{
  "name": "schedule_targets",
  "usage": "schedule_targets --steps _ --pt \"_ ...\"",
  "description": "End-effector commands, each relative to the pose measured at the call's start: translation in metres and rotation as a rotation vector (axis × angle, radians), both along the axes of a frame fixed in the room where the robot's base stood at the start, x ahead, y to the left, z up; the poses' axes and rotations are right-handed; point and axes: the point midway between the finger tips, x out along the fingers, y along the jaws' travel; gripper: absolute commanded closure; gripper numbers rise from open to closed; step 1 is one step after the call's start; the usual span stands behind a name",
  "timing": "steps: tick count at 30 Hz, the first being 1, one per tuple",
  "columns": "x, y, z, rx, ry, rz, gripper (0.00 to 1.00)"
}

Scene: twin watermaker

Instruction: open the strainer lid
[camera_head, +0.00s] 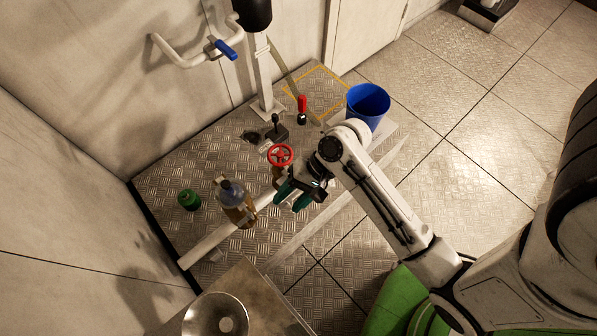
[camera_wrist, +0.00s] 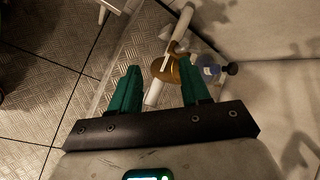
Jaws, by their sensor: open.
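The strainer appears to be the brass-coloured fitting (camera_head: 240,212) on the white pipe, with a dull blue-grey rounded top (camera_head: 230,190) that looks like its lid. In the wrist view the brass part (camera_wrist: 166,69) shows between and beyond my fingertips, and a bluish clear part (camera_wrist: 208,71) with a dark knob lies just right of the right finger. My gripper (camera_head: 289,199) has two teal fingers, spread apart and empty. It is right of the strainer in the head view, with a gap between them. The wrist view also shows the open fingers (camera_wrist: 159,66). Whether the lid is loose cannot be told.
A red handwheel (camera_head: 280,155) stands close behind my gripper. A green round object (camera_head: 188,200) lies left of the strainer. A blue bucket (camera_head: 368,104) and a red-handled lever (camera_head: 302,106) are farther back. The white pipe (camera_head: 204,241) runs along the plate's front edge.

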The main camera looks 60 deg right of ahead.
Motion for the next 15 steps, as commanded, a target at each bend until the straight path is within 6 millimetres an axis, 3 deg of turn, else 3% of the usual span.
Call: schedule_targets --steps 4,15 --pt "-0.0076 -0.0009 0.0121 -0.081 -0.016 0.074 0.53" --pt "-0.0124 -0.0029 0.0138 -0.134 -0.027 0.122 0.53"
